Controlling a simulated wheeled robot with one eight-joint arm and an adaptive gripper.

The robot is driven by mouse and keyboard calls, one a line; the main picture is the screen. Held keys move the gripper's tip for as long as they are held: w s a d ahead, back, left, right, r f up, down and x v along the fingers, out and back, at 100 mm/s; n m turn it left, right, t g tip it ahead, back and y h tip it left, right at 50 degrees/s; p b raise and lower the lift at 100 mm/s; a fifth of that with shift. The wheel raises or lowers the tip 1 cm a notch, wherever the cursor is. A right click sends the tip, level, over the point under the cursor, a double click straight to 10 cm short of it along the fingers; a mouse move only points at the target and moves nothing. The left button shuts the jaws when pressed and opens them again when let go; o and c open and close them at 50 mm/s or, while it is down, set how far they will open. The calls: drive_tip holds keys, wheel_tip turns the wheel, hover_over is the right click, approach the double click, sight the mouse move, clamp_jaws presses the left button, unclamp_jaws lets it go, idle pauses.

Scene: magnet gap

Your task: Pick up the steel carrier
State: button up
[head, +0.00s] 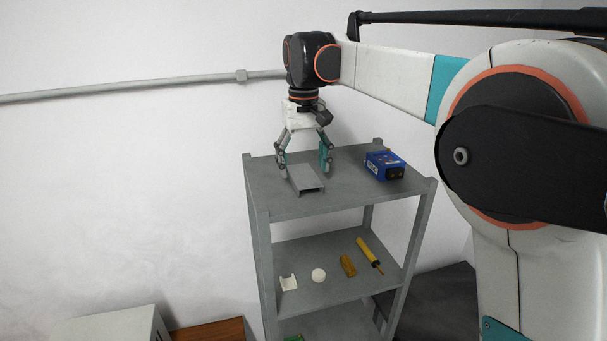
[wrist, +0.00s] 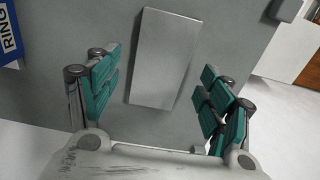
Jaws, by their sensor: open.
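The steel carrier (head: 306,180) is a flat grey channel-shaped piece lying on the top shelf of a grey rack in the head view. In the wrist view the steel carrier (wrist: 164,58) shows as a plain grey rectangle, slightly tilted, lying ahead of the finger pads and between their lines. My gripper (head: 304,170) points down over the top shelf, with its fingers spread wide near the carrier's far part. In the wrist view my gripper (wrist: 160,97) is open and empty, with teal pads on both sides. I cannot tell the exact height of the fingertips above the shelf.
A blue box (head: 384,166) stands on the top shelf (head: 270,203) to the right; its edge also shows in the wrist view (wrist: 10,35). Corner posts rise slightly above the top shelf.

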drive_tip(key=shift+f, duration=1.05)
drive_tip(key=c, duration=1.2)
drive_tip(key=shift+r, duration=0.1)
drive_tip(key=shift+c, duration=0.2)
